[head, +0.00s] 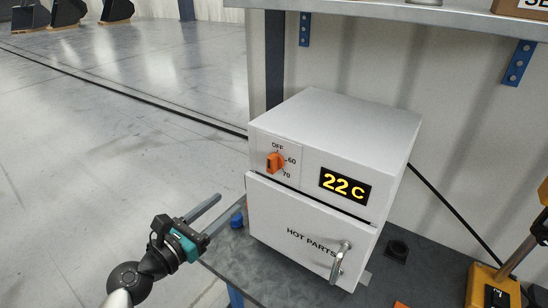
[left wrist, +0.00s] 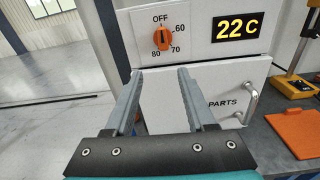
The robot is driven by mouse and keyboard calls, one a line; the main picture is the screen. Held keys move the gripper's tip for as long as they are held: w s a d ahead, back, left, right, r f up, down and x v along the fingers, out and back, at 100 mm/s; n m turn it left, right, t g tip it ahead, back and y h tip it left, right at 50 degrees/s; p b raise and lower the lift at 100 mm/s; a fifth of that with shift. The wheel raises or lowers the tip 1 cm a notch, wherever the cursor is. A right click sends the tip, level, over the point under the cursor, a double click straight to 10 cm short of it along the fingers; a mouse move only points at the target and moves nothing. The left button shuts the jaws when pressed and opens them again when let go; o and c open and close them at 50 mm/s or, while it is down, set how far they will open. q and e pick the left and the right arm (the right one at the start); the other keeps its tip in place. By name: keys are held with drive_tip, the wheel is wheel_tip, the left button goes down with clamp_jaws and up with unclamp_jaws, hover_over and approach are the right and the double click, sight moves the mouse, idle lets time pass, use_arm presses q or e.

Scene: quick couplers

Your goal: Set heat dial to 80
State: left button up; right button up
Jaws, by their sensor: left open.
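The heat dial is an orange knob (head: 275,162) on the upper left front of a white oven box (head: 330,135); it also shows in the left wrist view (left wrist: 162,38). Its scale reads OFF at top, then 60, 70 and 80. The knob stands roughly upright; which end points is too small to tell. The display (head: 345,187) reads 22 C. My left gripper (head: 229,204) is open and empty, in front of the oven, lower left of the dial and apart from it. In the left wrist view its fingers (left wrist: 160,73) point towards the oven, below the dial. My right gripper is out of view.
The oven door, marked HOT PARTS, is closed, with a metal handle (head: 340,262). The oven stands on a dark table (head: 225,258). A yellow device (head: 493,287) stands at right, and an orange plate (left wrist: 297,130) lies nearby. A shelf (head: 440,14) overhangs behind. Open floor lies left.

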use_arm(q)
wheel_tip(320, 180, up, 2)
approach(269, 163)
drive_tip(key=shift+h, duration=0.3)
drive_tip(key=x, duration=0.8)
drive_tip(key=shift+w+d+b, duration=0.15)
drive_tip(key=shift+w+b, duration=0.2)
clamp_jaws()
